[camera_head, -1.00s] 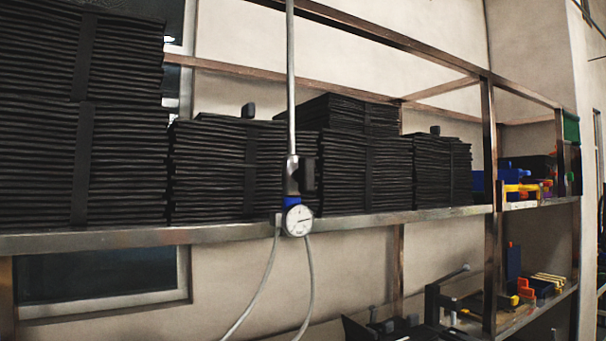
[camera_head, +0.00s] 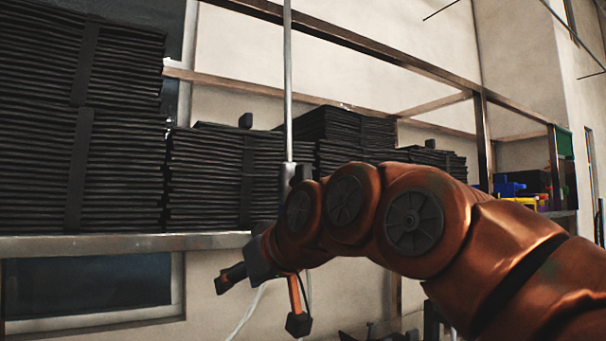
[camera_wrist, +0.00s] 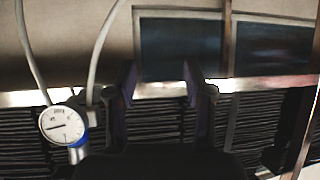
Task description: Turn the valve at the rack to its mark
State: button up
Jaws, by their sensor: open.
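The valve assembly hangs on a thin vertical metal pipe (camera_head: 288,80) in front of the rack shelf. In the head view my arm hides its round white gauge and blue collar. The gauge (camera_wrist: 62,124) and blue collar (camera_wrist: 78,142) show at the left of the wrist view, with the picture upside down. The gauge has a dark needle; no valve mark can be made out. My gripper (camera_head: 264,300) is open and empty, its fingers pointing down and left. In the wrist view the gripper (camera_wrist: 160,85) has its fingers apart, beside the gauge and not touching it.
Tall stacks of black folded pads (camera_head: 80,120) fill the rack shelf (camera_head: 120,244) behind the valve. Two grey hoses (camera_wrist: 103,50) run from the valve. A dark window (camera_head: 90,290) is below the shelf. Blue and yellow bins (camera_head: 508,190) stand at the right.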

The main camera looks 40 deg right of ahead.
jog(key=d+r+t, duration=0.3)
jog(key=d+r, duration=0.2)
jog(key=r, duration=0.4)
jog(key=m+t+h+b, duration=0.1)
jog(key=m+t+h, duration=0.1)
jog(key=t+h, duration=0.1)
send_near(307, 167)
jog(key=w, duration=0.5)
jog(key=w+p, duration=0.1)
jog(key=w, duration=0.2)
jog(key=w+d+p, duration=0.1)
jog(key=w, duration=0.2)
jog(key=shift+d+r, duration=0.1)
jog(key=shift+r, duration=0.05)
grip_shut()
